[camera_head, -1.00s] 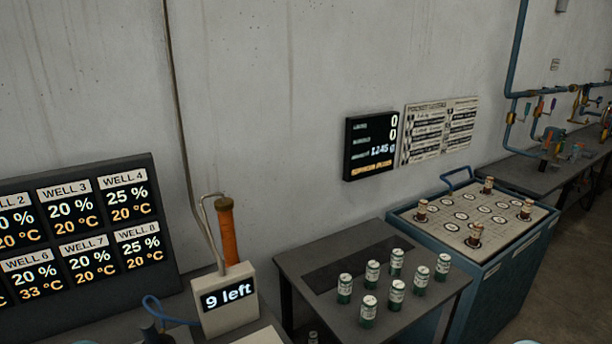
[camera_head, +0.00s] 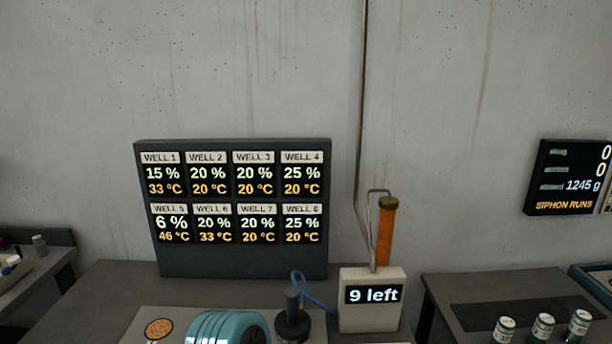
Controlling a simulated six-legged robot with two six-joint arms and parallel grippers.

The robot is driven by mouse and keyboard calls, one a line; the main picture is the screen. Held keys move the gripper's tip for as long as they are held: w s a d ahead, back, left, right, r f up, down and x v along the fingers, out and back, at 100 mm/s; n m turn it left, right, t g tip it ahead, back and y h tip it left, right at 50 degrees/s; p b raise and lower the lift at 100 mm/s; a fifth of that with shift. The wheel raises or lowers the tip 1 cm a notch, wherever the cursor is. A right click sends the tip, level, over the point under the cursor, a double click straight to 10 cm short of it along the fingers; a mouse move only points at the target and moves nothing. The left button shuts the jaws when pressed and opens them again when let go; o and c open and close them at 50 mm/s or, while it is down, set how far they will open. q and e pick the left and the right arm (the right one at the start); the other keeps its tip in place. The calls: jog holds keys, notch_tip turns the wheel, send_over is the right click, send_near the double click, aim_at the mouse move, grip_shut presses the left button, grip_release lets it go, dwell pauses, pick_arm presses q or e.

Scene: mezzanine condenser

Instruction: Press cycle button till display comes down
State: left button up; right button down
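A dark display board (camera_head: 233,270) stands at the back of the bench with eight well readings. Well 1 reads 15 % and 33 °C, well 5 reads 6 % and 46 °C, and well 6 reads 20 % and 33 °C. A pale box (camera_head: 372,320) with a small screen reads "9 left". A round orange-brown disc (camera_head: 158,328) sits on a pale panel at the bottom. A black knob-like part (camera_head: 292,318) stands right of it. I cannot tell which part is the cycle button. Neither gripper is in view.
A teal ribbed object (camera_head: 228,328) is cut off at the bottom edge. An orange cylinder (camera_head: 386,232) rises behind the box beside a bent pipe. Green cans (camera_head: 542,328) stand on the right table. A wall display (camera_head: 568,178) reads 1245 g and "SIPHON RUNS".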

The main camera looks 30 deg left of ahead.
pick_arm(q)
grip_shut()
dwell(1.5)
